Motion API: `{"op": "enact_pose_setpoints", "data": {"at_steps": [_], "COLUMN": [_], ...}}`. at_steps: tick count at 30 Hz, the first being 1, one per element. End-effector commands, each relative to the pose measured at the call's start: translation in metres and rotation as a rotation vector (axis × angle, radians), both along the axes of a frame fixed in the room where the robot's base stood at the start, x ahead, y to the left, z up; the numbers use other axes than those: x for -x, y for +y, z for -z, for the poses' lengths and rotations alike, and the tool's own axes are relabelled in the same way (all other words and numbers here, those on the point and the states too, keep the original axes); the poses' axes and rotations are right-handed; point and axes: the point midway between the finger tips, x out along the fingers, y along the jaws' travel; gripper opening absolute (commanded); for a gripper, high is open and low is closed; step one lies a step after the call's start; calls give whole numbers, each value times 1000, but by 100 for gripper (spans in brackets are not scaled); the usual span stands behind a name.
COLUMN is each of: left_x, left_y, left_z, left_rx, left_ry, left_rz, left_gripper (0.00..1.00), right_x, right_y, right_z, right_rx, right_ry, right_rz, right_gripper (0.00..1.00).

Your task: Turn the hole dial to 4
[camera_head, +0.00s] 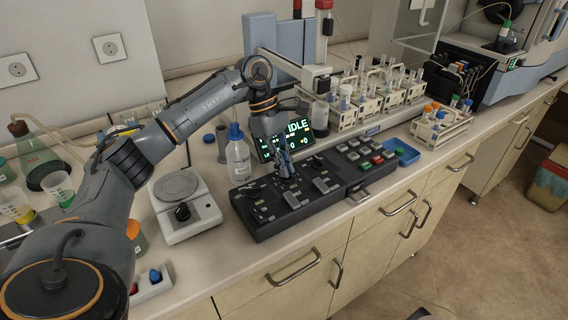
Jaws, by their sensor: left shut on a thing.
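My left arm reaches in from the left, and its gripper (284,168) points down at the black control panel (262,229). The gripper is shut on a small dark knob at the panel's back middle, which I take to be the hole dial. The fingers cover most of the knob, so its pointer and the numbers around it cannot be read. Other small knobs and label plates (297,199) sit on the panel near the gripper. My right gripper is not in view.
A screen (299,128) showing "IDLE" stands behind the panel, partly hidden by my gripper. A white wash bottle (238,160) stands close to its left. A hotplate (190,222) is left of the panel. Coloured buttons (376,160) and a blue tray (402,152) are right.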

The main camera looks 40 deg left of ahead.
Motion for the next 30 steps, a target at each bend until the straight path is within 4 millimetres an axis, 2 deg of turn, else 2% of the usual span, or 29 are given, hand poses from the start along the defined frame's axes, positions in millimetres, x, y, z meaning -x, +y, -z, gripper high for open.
{"op": "enact_pose_setpoints", "data": {"at_steps": [2, 6, 15, 19, 23, 30], "left_x": [0, 0, 0, -1, -2, -4], "left_y": [0, 0, 0, 4, 12, 31], "left_z": [0, 0, -1, -9, -30, -78], "left_rx": [-1, -1, 0, 0, -1, 1], "left_ry": [-1, -1, -1, -3, -5, -5], "left_rz": [0, 0, -1, -2, -3, -2], "left_gripper": [0, 30, 30, 30, 30, 30], "right_x": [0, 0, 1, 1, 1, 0], "right_y": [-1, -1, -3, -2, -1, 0], "right_z": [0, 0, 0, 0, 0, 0], "right_rx": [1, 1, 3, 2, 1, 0], "right_ry": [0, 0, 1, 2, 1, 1], "right_rz": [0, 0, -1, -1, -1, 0], "right_gripper": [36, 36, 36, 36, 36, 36]}}
